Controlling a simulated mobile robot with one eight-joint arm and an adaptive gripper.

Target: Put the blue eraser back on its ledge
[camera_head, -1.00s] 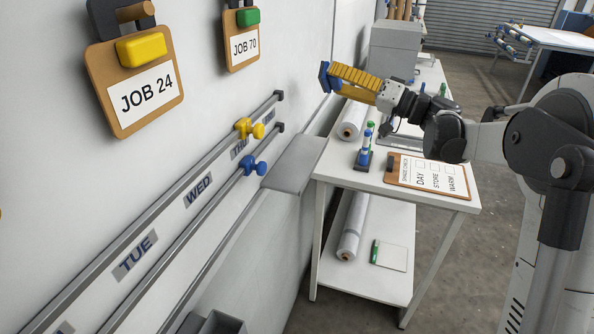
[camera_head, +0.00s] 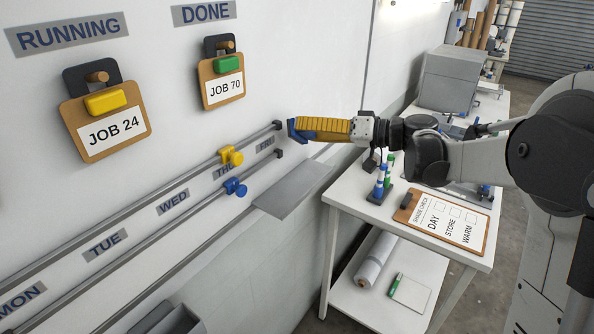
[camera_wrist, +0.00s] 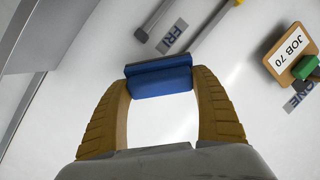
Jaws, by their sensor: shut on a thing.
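My gripper (camera_head: 308,129) has yellow ribbed fingers and is shut on the blue eraser (camera_head: 297,131). It holds the eraser in the air beside the white wall, near the right ends of the rails. The wrist view shows the eraser (camera_wrist: 160,78) crosswise between the fingertips. The grey ledge (camera_head: 292,191) juts from the wall below and slightly left of the gripper, with nothing visible on it. A grey slab that looks like this ledge (camera_wrist: 62,30) shows at the upper left of the wrist view. The eraser is clear of the ledge.
Two rails on the wall carry a yellow knob (camera_head: 231,156) and a blue knob (camera_head: 235,187). Job boards (camera_head: 105,130) hang above. A white table (camera_head: 362,205) to the right holds markers (camera_head: 380,182) and a clipboard (camera_head: 448,222). Space between gripper and ledge looks free.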

